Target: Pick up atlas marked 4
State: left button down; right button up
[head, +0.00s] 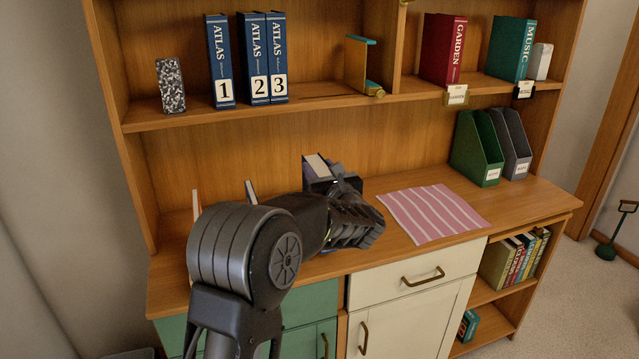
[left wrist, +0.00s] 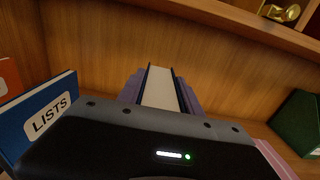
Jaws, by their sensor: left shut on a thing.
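My left gripper (head: 322,170) is above the wooden desk, in the middle of the head view. It is shut on a dark blue book (head: 317,165) with a cream page block. The book also shows in the left wrist view (left wrist: 160,88), between the two fingers. Its spine and any number are hidden, so I cannot tell whether it is marked 4. Blue atlases marked 1 (head: 221,62), 2 (head: 254,60) and 3 (head: 278,60) stand on the upper shelf. My right gripper is not in view.
A speckled block (head: 171,86) stands left of the atlases. A bookend (head: 358,65) stands to their right, with free shelf between. A blue LISTS book (left wrist: 40,115) is beside my gripper. A striped cloth (head: 433,213) lies on the desk; a green file holder (head: 477,148) stands behind.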

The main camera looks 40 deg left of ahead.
pick_arm(q)
notch_tip(320, 180, up, 7)
jog(key=shift+f, duration=0.1)
dwell(0.7)
